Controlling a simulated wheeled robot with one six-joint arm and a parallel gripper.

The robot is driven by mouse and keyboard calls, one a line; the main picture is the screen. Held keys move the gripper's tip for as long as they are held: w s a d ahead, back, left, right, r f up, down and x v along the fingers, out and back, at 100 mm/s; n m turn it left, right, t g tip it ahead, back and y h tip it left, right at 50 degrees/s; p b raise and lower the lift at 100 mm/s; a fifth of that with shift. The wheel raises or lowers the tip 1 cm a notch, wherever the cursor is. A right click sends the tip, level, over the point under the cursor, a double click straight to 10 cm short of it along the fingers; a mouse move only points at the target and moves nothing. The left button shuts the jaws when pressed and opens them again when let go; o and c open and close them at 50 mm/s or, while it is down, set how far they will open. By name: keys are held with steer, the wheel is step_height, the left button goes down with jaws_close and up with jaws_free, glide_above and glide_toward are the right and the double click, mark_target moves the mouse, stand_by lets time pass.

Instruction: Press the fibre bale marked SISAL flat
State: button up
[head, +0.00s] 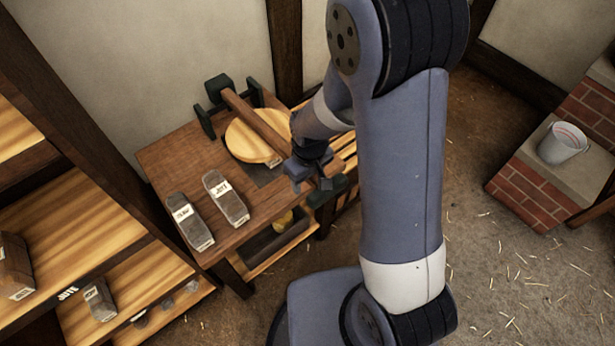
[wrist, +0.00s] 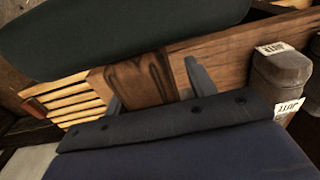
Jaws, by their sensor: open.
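Two dark bales lie on the wooden bench (head: 165,158). The right one is the JUTE bale (head: 226,198); the left bale's label (head: 183,213) is too small to read surely. The press has a round pale wooden plate (head: 243,142) under a wooden lever (head: 245,110) between dark green brackets. My gripper (head: 315,178) is open at the lever's near end. In the wrist view, its fingers (wrist: 150,82) stand either side of brown wood, apparently the lever's end. A JUTE bale (wrist: 280,80) shows at the right there.
Shelves at the left hold more bales (head: 100,299), including a dark one (head: 14,268) at the edge. A white bucket (head: 562,142) stands on brickwork at the right. The straw-strewn floor between is open.

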steer(key=shift+r, duration=0.1)
steer(key=r, duration=0.5)
steer(key=r+p, duration=0.1)
steer(key=r, duration=0.4)
steer(key=shift+s+d+r, duration=0.15)
steer(key=shift+s+r, duration=0.05)
steer(key=shift+r, duration=0.15)
